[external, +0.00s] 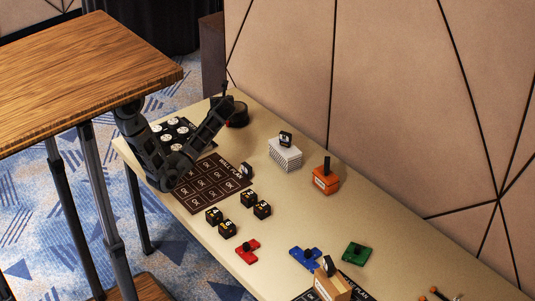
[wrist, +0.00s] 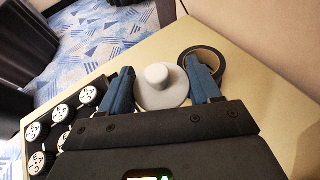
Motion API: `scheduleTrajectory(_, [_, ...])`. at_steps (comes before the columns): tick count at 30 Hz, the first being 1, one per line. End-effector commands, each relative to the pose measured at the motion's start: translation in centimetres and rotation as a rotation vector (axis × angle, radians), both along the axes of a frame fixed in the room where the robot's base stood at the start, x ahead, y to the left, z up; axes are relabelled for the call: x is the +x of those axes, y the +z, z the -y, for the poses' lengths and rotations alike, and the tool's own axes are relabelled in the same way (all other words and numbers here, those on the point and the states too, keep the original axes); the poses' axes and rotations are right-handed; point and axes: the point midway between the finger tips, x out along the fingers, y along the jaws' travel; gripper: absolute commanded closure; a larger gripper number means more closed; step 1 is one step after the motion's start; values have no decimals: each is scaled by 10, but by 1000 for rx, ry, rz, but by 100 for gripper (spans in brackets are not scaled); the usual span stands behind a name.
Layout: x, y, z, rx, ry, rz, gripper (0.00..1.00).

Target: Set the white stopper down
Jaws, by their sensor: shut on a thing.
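The white stopper (wrist: 162,92), a round disc with a raised knob, is between the two blue fingers of my gripper (wrist: 160,70) in the wrist view. The gripper is shut on it. The stopper is over the beige table (wrist: 245,95), near its far end; I cannot tell whether it touches the tabletop. In the external view my gripper (external: 226,97) is at the table's far left end, beside a black ring (external: 237,113), and the stopper cannot be made out there. The ring also shows behind the right finger in the wrist view (wrist: 214,62).
A black tray with several white round caps (wrist: 38,130) lies left of the gripper. A dark grid board (external: 213,182), black cubes (external: 262,209), a pale block (external: 285,154) and an orange box (external: 325,180) stand farther along. A panelled wall (external: 400,100) runs behind the table.

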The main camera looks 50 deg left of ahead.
Motion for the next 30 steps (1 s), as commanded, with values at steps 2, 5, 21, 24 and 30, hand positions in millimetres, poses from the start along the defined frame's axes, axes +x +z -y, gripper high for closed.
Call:
scheduleTrajectory(2, [10,1,29,4,-54,0,66])
scheduleTrajectory(5, [20,2,70,10,-128,1,66])
scheduleTrajectory(21, [13,2,335,27,-606,4,66])
scheduleTrajectory(24, [-2,2,381,27,-694,6,66])
scheduleTrajectory(30, [-46,1,470,25,-874,6,66])
